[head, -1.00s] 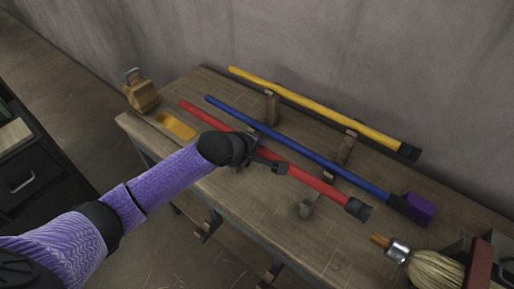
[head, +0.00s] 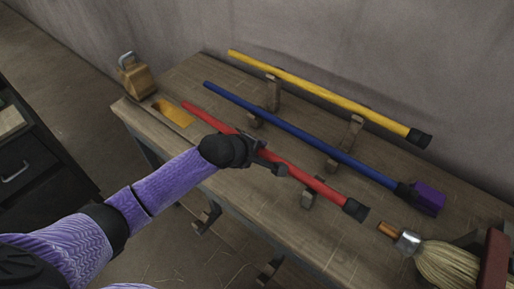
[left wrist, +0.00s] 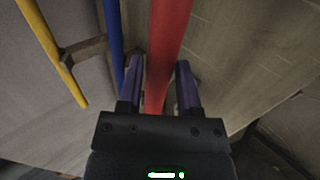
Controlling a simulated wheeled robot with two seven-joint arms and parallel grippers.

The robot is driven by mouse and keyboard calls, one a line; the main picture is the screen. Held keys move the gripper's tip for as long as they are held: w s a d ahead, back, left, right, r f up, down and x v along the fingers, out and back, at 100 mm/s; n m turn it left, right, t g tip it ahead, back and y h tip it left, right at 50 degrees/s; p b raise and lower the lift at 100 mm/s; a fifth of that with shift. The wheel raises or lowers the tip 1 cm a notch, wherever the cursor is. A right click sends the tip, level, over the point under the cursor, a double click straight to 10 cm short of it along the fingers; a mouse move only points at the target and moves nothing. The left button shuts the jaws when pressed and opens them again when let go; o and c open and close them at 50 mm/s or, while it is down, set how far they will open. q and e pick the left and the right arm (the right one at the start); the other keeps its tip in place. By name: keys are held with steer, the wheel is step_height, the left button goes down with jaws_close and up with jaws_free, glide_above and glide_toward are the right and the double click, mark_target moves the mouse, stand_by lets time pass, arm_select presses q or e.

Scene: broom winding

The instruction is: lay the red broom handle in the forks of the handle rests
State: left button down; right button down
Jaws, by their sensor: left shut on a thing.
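The red broom handle (head: 203,115) slants across the table from back left to front right, with a black cap at its right end. My left gripper (head: 268,161) is shut on it near its middle; in the left wrist view the red handle (left wrist: 168,40) runs between the two fingers (left wrist: 160,92). A front wooden handle rest (head: 308,196) stands under the handle's right part. The handle is over or very close to this fork; I cannot tell if it touches. Any rest farther left is hidden behind my gripper. My right gripper is not in view.
A blue handle (head: 280,128) with a purple head and a yellow handle (head: 330,92) lie on rests behind. A straw brush (head: 445,262) is at front right. A brass-coloured block (head: 137,80) and a yellow tray (head: 174,112) are at the left end.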

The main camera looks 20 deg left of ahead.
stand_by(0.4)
arm_select(q)
steer(key=shift+c, duration=1)
jaws_free()
